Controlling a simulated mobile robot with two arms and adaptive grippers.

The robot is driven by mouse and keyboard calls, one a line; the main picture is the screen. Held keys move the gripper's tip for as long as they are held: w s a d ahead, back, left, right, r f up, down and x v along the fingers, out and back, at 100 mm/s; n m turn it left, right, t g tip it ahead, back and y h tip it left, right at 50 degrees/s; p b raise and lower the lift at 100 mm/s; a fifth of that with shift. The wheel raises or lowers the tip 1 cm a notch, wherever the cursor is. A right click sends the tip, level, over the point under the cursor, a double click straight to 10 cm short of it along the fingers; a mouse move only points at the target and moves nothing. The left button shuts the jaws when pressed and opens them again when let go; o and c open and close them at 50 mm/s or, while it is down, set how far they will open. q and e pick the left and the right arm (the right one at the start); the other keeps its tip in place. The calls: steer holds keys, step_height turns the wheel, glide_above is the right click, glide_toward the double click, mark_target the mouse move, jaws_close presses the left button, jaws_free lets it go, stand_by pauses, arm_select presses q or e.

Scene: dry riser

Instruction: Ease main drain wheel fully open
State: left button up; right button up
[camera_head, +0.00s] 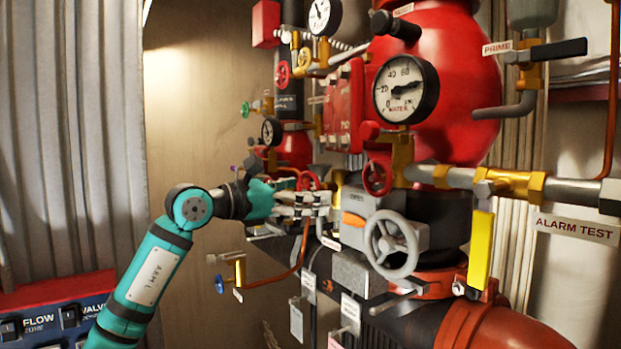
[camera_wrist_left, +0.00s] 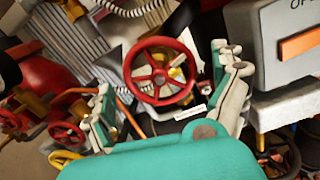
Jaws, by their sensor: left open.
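A red spoked handwheel (camera_wrist_left: 160,70) faces my left wrist camera; in the head view a red wheel (camera_head: 308,180) shows just behind my left gripper (camera_head: 318,203). I cannot read a label that names it as the main drain wheel. My left gripper (camera_wrist_left: 165,78) is open, with one finger on each side of the wheel in the wrist view. The fingers look apart from the rim, though the depth is hard to judge. The wheel's lower part is close above the teal palm. My right gripper is not in view.
A grey box with an orange indicator (camera_head: 354,220) and a grey handwheel (camera_head: 391,244) stand right of my gripper. Another red wheel (camera_head: 378,177) is above them. Pipes, gauges and a yellow lever (camera_head: 480,250) crowd the right. Free room lies left, before the tan wall (camera_head: 190,110).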

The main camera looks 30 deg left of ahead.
arm_select(q)
steer(key=shift+x, duration=0.8)
steer(key=shift+c, duration=0.4)
steer(key=shift+s, duration=0.1)
steer(key=c, duration=1.1)
